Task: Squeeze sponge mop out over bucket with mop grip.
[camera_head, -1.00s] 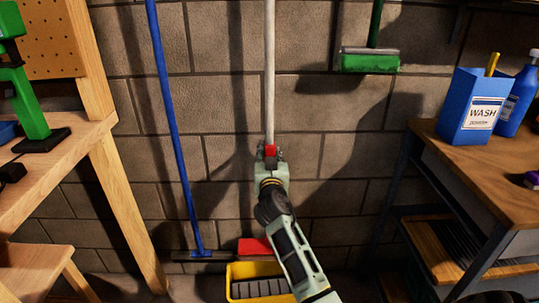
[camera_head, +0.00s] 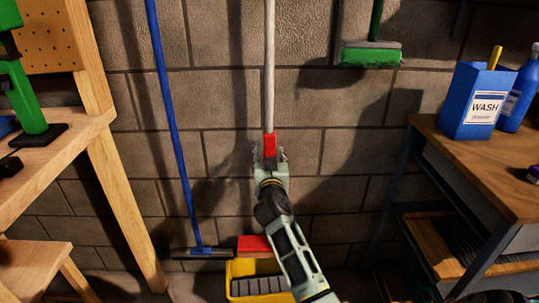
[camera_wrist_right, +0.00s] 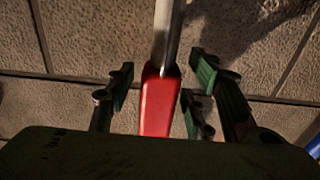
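The sponge mop has a pale pole (camera_head: 269,70), a red grip (camera_head: 269,145) and a red head (camera_head: 254,244). It stands upright in front of the wall, its head at the back edge of the yellow bucket (camera_head: 234,270). I cannot tell whether the head touches the bucket. My right gripper (camera_head: 269,157) is around the red grip. In the right wrist view, the red grip (camera_wrist_right: 158,104) lies between the open fingers (camera_wrist_right: 158,92), with a gap on each side. My arm hides the lower pole and part of the bucket. My left gripper is out of view.
A blue-handled tool (camera_head: 172,120) leans on the wall to the left. A green brush (camera_head: 370,55) hangs at upper right. A wooden bench (camera_head: 70,150) stands left; a workbench (camera_head: 470,155) with a wash powder box (camera_head: 473,103) and blue bottle (camera_head: 516,98) stands right.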

